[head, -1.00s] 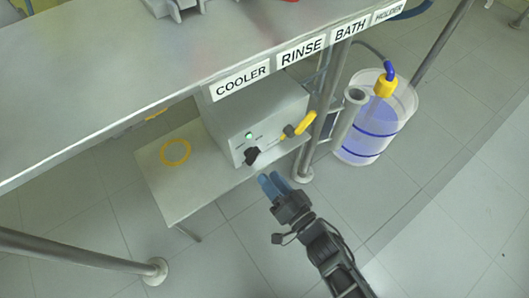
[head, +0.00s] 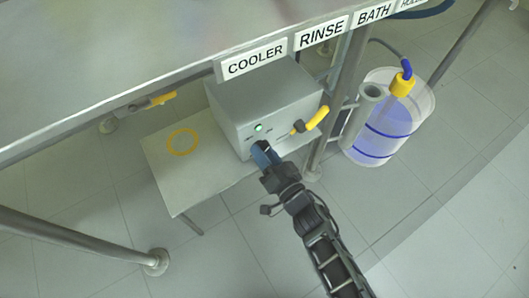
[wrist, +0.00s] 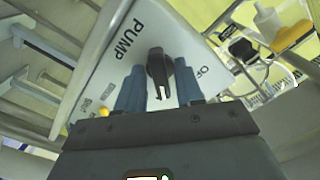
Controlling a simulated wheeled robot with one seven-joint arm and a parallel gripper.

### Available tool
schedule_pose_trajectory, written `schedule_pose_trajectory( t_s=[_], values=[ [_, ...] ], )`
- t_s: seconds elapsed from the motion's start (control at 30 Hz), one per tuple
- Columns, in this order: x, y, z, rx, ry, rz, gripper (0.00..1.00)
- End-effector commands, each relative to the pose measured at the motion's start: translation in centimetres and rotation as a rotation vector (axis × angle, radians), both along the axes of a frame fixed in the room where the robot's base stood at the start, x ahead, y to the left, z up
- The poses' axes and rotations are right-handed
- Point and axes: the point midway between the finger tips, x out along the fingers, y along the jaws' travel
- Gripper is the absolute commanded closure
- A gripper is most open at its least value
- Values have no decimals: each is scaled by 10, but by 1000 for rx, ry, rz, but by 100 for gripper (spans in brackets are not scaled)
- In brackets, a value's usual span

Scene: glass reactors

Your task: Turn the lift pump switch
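The lift pump switch is a black knob (wrist: 157,66) on a white panel, with "PUMP" to its left and part of "OFF" to its right in the wrist view. It sits on the front of a grey-white box (head: 262,98) under the bench. My gripper (wrist: 160,84) is open, with a blue finger on each side of the knob. Narrow gaps seem to show between the knob and the fingers. In the head view my gripper (head: 264,153) is at the box front and hides the knob. A green light (head: 258,128) glows above it.
A yellow-handled valve (head: 316,118) sticks out right of the switch. A bench leg (head: 335,100) and a clear tank of bluish liquid (head: 395,120) stand further right. The bench top (head: 120,55) overhangs the box. A yellow ring (head: 183,142) lies on the low shelf.

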Motion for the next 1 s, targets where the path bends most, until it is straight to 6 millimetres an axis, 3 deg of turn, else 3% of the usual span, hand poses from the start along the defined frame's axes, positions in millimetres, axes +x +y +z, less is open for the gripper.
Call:
schedule_pose_trajectory(
  t_s=[0.33,0.67,1.0],
  values=[
    [0,0,0,0,0,0,96],
    [0,-1,0,-48,-32,-1,96],
    [0,-1,0,-254,-172,-1,96]
  ],
)
